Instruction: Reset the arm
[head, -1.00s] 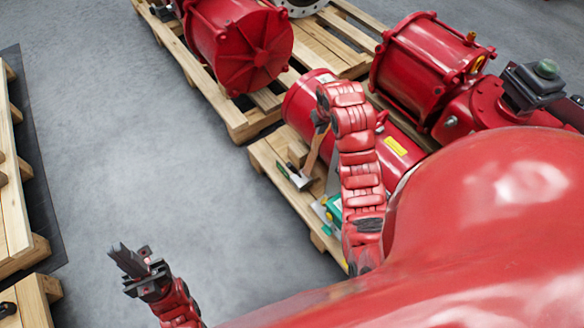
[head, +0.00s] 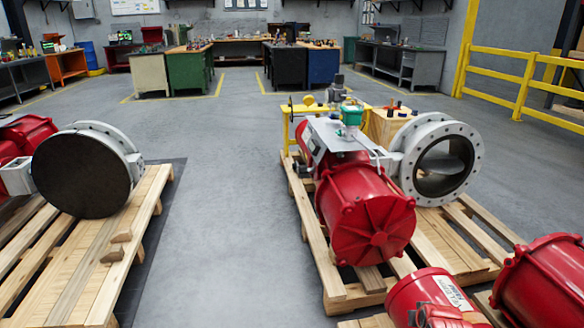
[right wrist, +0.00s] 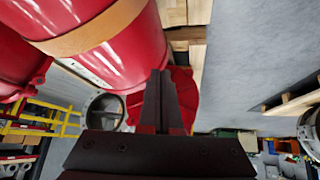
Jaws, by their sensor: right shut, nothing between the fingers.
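My right gripper (right wrist: 160,98) shows in the right wrist view. Its two dark fingers are together, with nothing seen between them, and point away from the camera. Large red actuator cylinders (right wrist: 105,50) fill the upper left of that view, close beside the gripper. A red end cap (right wrist: 185,95) shows behind the fingers; I cannot tell whether anything touches. In the head view neither gripper can be made out. My left gripper is in no current view.
In the head view, a red actuator (head: 365,215) with a grey flanged valve (head: 435,160) sits on a wooden pallet (head: 345,295). Another pallet (head: 95,280) with a black-faced valve (head: 82,175) stands left. Clear floor (head: 225,220) lies between. Yellow railing (head: 520,75) stands far right.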

